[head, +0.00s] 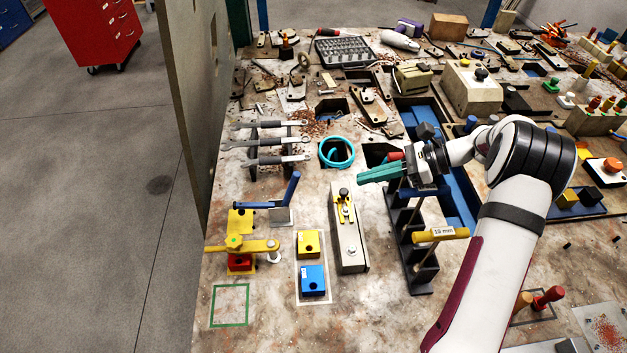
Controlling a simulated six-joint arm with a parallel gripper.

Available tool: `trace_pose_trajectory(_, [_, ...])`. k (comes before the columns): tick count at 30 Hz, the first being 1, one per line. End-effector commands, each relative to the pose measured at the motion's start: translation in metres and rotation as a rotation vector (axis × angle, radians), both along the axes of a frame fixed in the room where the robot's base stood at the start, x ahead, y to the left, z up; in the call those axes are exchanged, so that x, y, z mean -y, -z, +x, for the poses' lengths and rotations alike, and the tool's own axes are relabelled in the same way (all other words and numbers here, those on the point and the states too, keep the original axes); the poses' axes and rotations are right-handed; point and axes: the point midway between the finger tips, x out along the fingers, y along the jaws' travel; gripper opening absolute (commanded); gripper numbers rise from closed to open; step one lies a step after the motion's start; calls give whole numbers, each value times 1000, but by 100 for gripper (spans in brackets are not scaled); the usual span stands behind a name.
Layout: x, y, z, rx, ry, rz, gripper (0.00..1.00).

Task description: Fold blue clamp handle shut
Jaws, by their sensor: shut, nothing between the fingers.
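The blue clamp (281,213) stands on a grey base at the left of the bench in the head view. Its blue handle (292,187) points up and leans slightly right. A dark-tipped blue arm (254,205) reaches left from the base, roughly level. My gripper (360,177), with teal fingers, is shut and empty.
A yellow clamp (240,245) with a red block stands just below the blue clamp. Yellow (308,243) and blue (313,280) blocks lie to its right. A grey fixture (348,235) and a dark rack (415,270) stand near my arm.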

Motion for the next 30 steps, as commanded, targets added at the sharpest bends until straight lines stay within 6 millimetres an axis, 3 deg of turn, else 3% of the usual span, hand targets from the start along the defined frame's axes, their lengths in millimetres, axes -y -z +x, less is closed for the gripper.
trace_pose_trajectory(12, [-80, 44, 12, -3, -3, 1, 0])
trace_pose_trajectory(18, [-108, 35, 18, 0, -2, 0, 0])
trace_pose_trajectory(30, [-116, 32, 20, -1, 0, 0, 0])
